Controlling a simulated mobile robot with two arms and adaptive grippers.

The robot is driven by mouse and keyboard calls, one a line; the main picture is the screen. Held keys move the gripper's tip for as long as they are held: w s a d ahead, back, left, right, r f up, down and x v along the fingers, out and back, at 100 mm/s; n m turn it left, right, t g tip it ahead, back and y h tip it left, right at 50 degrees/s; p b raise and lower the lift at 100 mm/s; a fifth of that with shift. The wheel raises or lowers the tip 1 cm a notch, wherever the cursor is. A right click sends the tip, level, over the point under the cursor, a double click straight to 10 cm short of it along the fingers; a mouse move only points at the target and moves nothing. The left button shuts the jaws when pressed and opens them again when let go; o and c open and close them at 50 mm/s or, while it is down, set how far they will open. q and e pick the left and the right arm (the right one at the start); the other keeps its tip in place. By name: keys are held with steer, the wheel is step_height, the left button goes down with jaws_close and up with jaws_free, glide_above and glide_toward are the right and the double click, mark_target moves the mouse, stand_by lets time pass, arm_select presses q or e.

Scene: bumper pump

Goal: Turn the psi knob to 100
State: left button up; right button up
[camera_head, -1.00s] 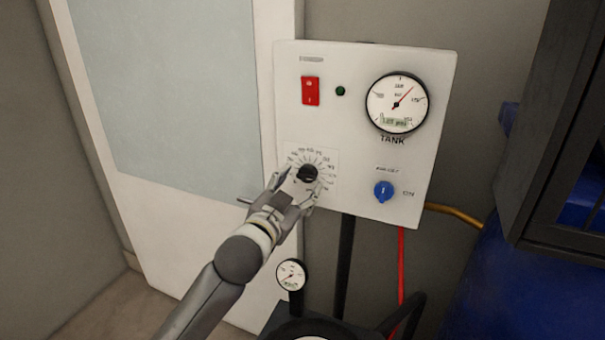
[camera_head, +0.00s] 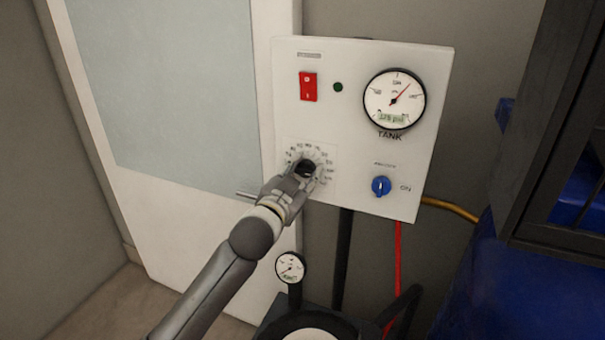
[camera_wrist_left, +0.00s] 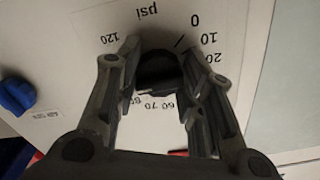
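The black psi knob (camera_head: 307,168) sits on a white dial plate at the lower left of the white control panel (camera_head: 350,130). My left gripper (camera_head: 305,175) is at the knob, coming from the lower left. In the left wrist view the knob (camera_wrist_left: 160,70) lies between the two fingers of the gripper (camera_wrist_left: 161,48), which appear to touch its sides. The dial numbers 0, 10, 20, 60, 70 and 120 show around it; others are hidden behind the fingers. My right gripper is not in view.
The panel also has a red switch (camera_head: 308,87), a dark green lamp (camera_head: 338,87), a tank gauge (camera_head: 394,98) and a blue knob (camera_head: 381,186) marked ON. A small gauge (camera_head: 290,268) stands below. A dark cabinet (camera_head: 550,130) is at the right.

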arm_select(q)
steer(key=shift+c, duration=1.1)
steer(key=o, duration=1)
steer(key=shift+o, duration=0.2)
steer(key=v, duration=1.2)
steer(key=shift+f, duration=0.1)
